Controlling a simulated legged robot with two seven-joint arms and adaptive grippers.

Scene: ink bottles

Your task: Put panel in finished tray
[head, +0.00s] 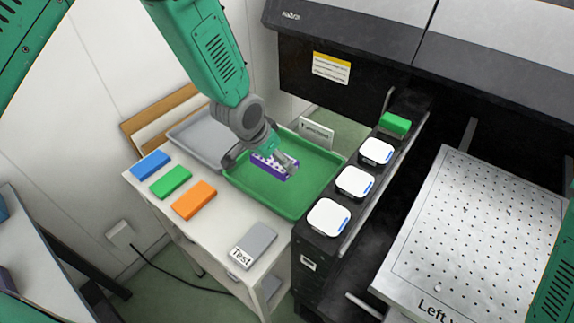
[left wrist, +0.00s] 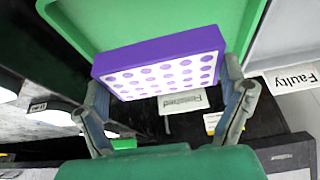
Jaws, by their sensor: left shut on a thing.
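The panel (head: 268,168) is purple with a white face covered in purple dots. It is between the fingers of my left gripper (head: 272,158), over the green tray (head: 318,178) in the head view. The left wrist view shows the panel (left wrist: 160,68) gripped at its two ends, with its dotted face towards the camera. The green tray (left wrist: 130,18) lies behind it. A sign reading "Finished" (left wrist: 183,101) stands by this tray. I cannot tell whether the panel touches the tray floor. My right gripper is not in view.
A grey tray (head: 190,138) adjoins the green one; a "Faulty" sign (left wrist: 292,78) shows in the wrist view. Blue (head: 150,165), green (head: 171,181) and orange (head: 194,200) blocks and a grey "Test" block (head: 253,246) lie on the cart. White bottles (head: 355,183) line a black ledge at right.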

